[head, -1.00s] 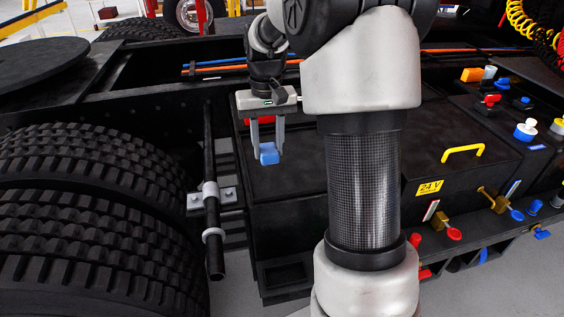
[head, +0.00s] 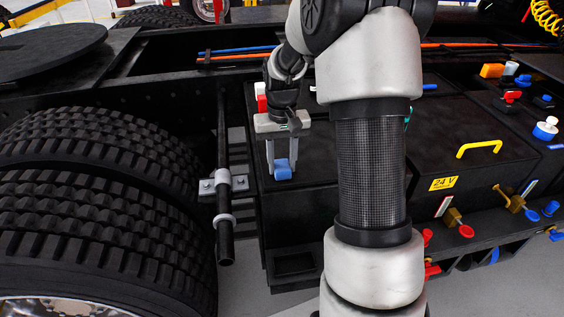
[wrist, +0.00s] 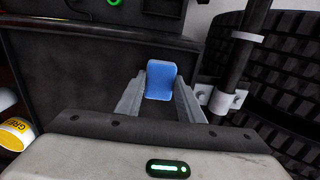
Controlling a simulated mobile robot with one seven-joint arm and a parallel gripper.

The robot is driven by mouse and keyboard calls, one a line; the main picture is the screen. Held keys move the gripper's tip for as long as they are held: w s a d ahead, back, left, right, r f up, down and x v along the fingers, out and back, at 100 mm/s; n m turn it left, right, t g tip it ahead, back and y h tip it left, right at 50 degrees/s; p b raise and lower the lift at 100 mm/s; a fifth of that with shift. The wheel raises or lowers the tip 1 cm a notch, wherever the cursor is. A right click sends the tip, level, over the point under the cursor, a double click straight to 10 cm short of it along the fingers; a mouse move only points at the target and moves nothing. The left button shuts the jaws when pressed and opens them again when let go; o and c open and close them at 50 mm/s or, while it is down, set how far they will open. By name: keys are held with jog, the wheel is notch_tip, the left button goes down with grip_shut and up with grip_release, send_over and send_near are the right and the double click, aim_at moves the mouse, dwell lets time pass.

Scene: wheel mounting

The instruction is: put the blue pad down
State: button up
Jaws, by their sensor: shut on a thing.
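The blue pad (head: 282,170) is a small block between the two fingertips of my gripper (head: 282,166). My gripper is shut on it and points down in the head view. The pad is over the left part of the black box top (head: 310,150); I cannot tell whether it touches that surface. In the wrist view the pad (wrist: 161,80) shows its blue face between the grey fingers (wrist: 160,98), with the dark box (wrist: 90,75) behind it.
Large black tyres (head: 90,215) stand to the left, with a black upright bar and grey clamp (head: 222,184) between them and the box. A yellow handle (head: 480,148) and coloured valves are to the right. A red and white object (head: 261,98) is behind my gripper.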

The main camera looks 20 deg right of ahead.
jog(key=o, duration=1)
jog(key=shift+f, duration=0.1)
